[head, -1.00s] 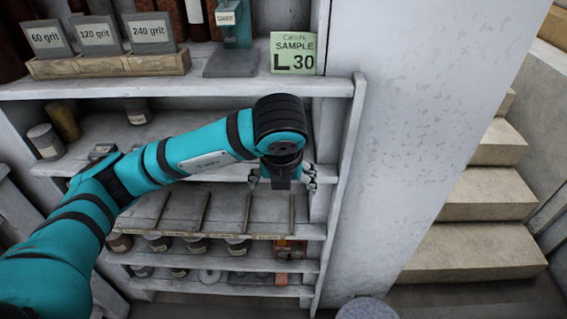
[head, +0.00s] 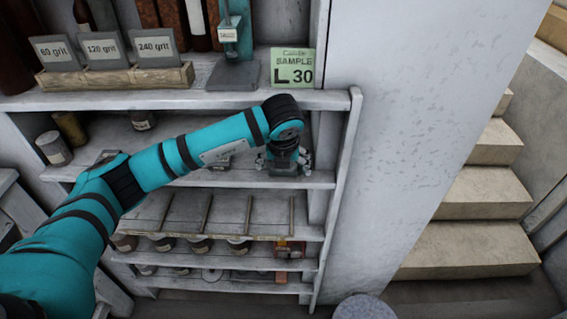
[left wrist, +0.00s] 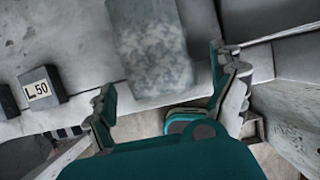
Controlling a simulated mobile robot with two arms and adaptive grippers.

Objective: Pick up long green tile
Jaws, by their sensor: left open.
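A long, mottled grey-green tile (left wrist: 150,45) shows in the left wrist view, running up from between my fingers to the top edge. My left gripper (left wrist: 163,78) is open, with one finger on each side of the tile's near end. I cannot tell whether either finger touches it. In the head view my left gripper (head: 285,160) is at the right end of the middle shelf (head: 235,178), below the upper shelf board. The tile is not clear there, with the gripper and wrist over that spot. My right gripper is not in view.
A small block labelled L.50 (left wrist: 41,88) stands left of the tile. The upper shelf (head: 150,99) holds grit blocks and a green L 30 sample card (head: 292,68). A shelf upright (head: 335,190) is close on the right. Cans (head: 54,147) stand at the left.

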